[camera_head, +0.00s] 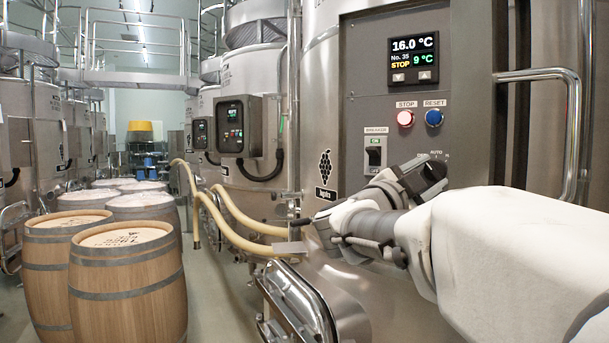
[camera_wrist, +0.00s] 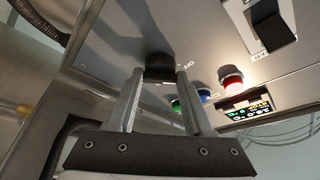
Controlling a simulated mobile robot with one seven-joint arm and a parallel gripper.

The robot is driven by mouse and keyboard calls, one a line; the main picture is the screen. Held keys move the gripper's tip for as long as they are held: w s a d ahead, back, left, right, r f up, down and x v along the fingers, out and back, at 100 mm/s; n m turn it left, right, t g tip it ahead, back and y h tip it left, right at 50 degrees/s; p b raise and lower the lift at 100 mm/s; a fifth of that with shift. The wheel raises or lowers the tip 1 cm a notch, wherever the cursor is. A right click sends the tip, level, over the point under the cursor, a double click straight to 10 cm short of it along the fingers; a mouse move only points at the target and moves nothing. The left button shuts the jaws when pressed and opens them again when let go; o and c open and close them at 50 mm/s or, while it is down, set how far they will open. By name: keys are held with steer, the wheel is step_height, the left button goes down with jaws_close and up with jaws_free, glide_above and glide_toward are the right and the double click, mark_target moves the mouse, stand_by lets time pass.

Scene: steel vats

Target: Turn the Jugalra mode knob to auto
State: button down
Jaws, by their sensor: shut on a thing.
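The mode knob (camera_wrist: 160,67) is black and sits on the grey panel between my fingertips in the wrist view. My gripper (camera_wrist: 158,78) is shut on it, with one finger on each side. Part of a label, perhaps "OFF", shows beside the knob; its pointer direction cannot be told. In the head view my gripper (camera_head: 428,176) is at the lower right of the control panel (camera_head: 365,75) and hides the knob. The label "AUTO" (camera_head: 436,153) shows just above my gripper.
Above my gripper are a red stop button (camera_head: 405,118), a blue reset button (camera_head: 434,118) and a display (camera_head: 413,59) reading 16.0 °C. A breaker switch (camera_head: 374,155) is to the left. A steel handle rail (camera_head: 573,110) stands at right. Barrels (camera_head: 125,280) stand at left.

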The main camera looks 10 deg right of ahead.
steer(key=m, duration=0.2)
steer(key=m+g, duration=0.1)
steer(key=m, duration=0.1)
steer(key=shift+a+r+g+y, duration=0.1)
steer(key=shift+r+g+y, duration=0.05)
steer(key=shift+g+y, duration=0.15)
steer(key=shift+r+m+g+y, duration=0.15)
steer(key=shift+m+g, duration=0.15)
steer(key=shift+m, duration=0.7)
steer(key=shift+m+g+y, duration=0.15)
steer(key=shift+m+g, duration=0.15)
steer(key=shift+m, duration=0.7)
steer(key=shift+c, duration=1.4)
jaws_free()
steer(key=shift+w, duration=0.1)
steer(key=b+v, duration=0.1)
steer(key=v, duration=1.6)
steer(key=shift+s, duration=0.2)
steer(key=shift+a+r, duration=0.1)
steer(key=shift+r, duration=0.05)
